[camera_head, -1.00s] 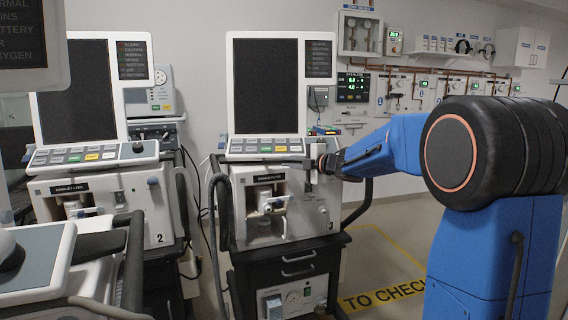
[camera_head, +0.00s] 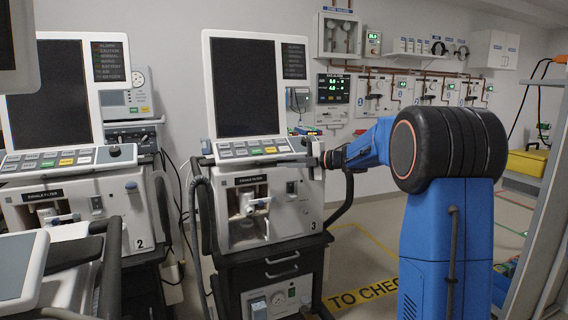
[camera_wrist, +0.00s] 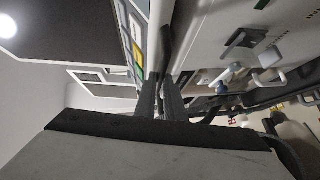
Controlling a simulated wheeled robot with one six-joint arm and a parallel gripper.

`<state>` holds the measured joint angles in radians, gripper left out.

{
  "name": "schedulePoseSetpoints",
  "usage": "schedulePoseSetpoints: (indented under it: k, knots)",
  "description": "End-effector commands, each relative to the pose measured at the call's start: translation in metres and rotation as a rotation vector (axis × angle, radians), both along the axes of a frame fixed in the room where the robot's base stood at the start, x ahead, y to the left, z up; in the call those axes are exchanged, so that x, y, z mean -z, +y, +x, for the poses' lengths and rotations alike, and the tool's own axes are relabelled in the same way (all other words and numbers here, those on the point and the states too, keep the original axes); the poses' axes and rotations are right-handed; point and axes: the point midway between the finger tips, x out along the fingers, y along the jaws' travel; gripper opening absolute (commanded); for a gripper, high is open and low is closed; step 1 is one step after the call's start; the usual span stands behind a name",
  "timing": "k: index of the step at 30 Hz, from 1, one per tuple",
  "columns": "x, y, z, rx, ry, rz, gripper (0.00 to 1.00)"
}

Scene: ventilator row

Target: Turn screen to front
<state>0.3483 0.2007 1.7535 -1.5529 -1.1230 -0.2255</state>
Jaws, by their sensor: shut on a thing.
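The screen (camera_head: 246,88) of ventilator 3 is a dark panel in a white frame with a side strip of labels. It stands above a sloped key panel (camera_head: 255,148). Its lower edge runs roughly parallel to the front of the ventilator body (camera_head: 262,212). My gripper (camera_head: 317,158) is at the right end of the key panel, coming in from the right. In the wrist view my gripper's fingers (camera_wrist: 165,88) are close together beside the coloured keys (camera_wrist: 138,52). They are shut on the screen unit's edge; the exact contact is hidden.
Ventilator 2 (camera_head: 75,195) stands to the left, with hoses between the two. Another machine's grey-topped part (camera_head: 20,265) is at the near left. A wall rail with gas valves (camera_head: 400,90) lies behind. A shelf rack (camera_head: 545,200) stands at the right edge.

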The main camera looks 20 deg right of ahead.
Motion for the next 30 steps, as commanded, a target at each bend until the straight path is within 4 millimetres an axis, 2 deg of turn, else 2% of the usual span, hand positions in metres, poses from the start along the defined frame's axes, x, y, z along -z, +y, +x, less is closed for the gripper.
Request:
schedulePoseSetpoints:
  k: [5,6,8,9,20,23,30]
  knots:
    - [0.001,-0.001,0.001,0.003,0.001,-0.001,0.00]
    - [0.001,-0.001,0.001,0.003,0.001,-0.001,0.12]
    - [0.001,-0.001,0.001,0.003,0.001,-0.001,0.26]
    - [0.001,-0.001,0.000,0.003,0.001,-0.001,0.28]
    - [-0.001,-0.004,-0.003,0.002,0.000,0.000,0.28]
    - [-0.002,-0.011,-0.010,0.002,-0.001,0.000,0.28]
    - [-0.009,-0.043,-0.040,0.004,0.000,0.001,0.28]
